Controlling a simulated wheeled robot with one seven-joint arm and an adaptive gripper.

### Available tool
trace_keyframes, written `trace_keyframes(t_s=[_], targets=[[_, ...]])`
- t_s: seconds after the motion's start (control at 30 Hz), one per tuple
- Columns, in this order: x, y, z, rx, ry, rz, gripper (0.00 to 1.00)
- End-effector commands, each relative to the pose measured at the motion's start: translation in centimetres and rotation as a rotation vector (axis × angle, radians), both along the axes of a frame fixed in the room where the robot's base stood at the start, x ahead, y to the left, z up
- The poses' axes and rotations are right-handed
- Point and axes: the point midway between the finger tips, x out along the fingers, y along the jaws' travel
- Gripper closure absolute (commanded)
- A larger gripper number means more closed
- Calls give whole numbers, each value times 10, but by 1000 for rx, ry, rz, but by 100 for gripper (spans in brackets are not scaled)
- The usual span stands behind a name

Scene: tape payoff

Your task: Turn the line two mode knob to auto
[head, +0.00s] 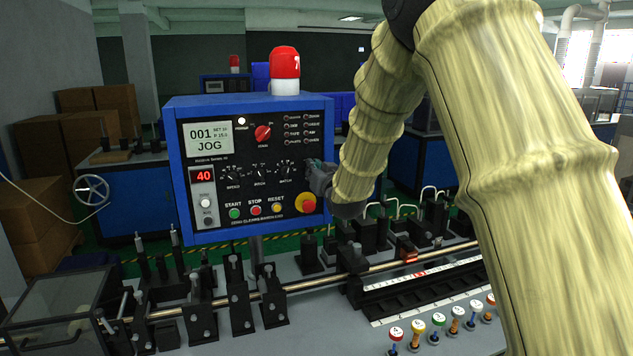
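A blue-framed control panel (183,175) stands in the middle of the head view. Its screen (209,138) reads "001" and "JOG". A red knob (263,133) sits right of the screen, its label too small to read. Below is a row of black dial knobs: a left one (233,173), a middle one (259,171) and a right one (286,168). I cannot tell which knob is the line two mode knob. My gripper (318,178) is at the panel's right edge, right of the dials. My arm hides much of it, and its fingers cannot be made out clearly.
A red and yellow emergency button (307,204) sits just below my gripper. Green, red and yellow buttons line the panel's lower edge. A red beacon (285,68) stands on top. A rail (290,288) with black clamps and several coloured levers (438,321) lie below.

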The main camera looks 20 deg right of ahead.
Motion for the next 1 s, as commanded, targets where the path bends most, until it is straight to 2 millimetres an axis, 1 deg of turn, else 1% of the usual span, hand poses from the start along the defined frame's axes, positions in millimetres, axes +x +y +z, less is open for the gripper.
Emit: trace_keyframes(t_s=[0.03,0.5,0.73,1.0], targets=[[0,0,-7,-47,-2,-1,100],[-1,4,-6,-467,-15,0,100],[-1,4,-5,-606,-19,0,100],[0,5,-3,-688,-21,0,100]])
